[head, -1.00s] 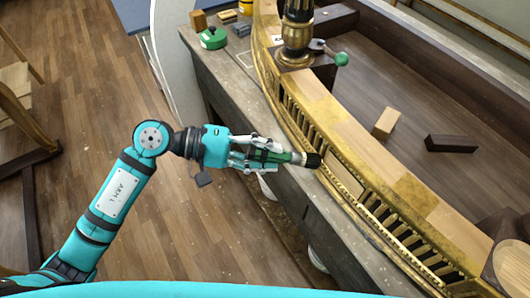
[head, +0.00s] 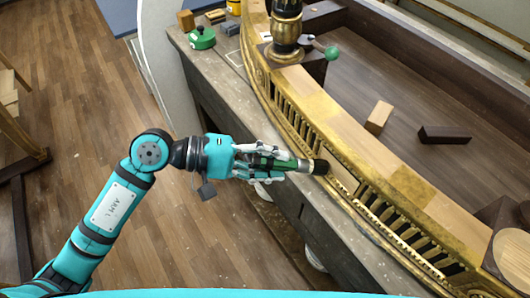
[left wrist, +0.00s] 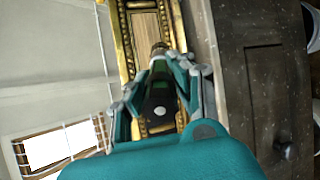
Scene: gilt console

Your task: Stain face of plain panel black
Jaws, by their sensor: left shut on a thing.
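My left gripper (head: 268,163) is shut on a green-handled brush (head: 293,164), which points right with its dark bristles at the gilt console's front. The plain panel (head: 342,179) is a smooth tan wood face set in the gilt, slatted front, just right of the bristles; its visible part looks unstained. I cannot tell whether the bristles touch it. In the left wrist view the panel (left wrist: 145,27) shows inside its gilt frame, with the brush tip (left wrist: 159,48) in front of its lower part. My right gripper is not in view.
A grey bench (head: 215,85) runs along the console's front. A green round tin (head: 201,38) and small blocks sit at its far end. A tan block (head: 379,117) and a dark block (head: 444,135) lie on the console's inner floor. A green-knobbed clamp (head: 330,52) stands near the dark gilt post (head: 286,25).

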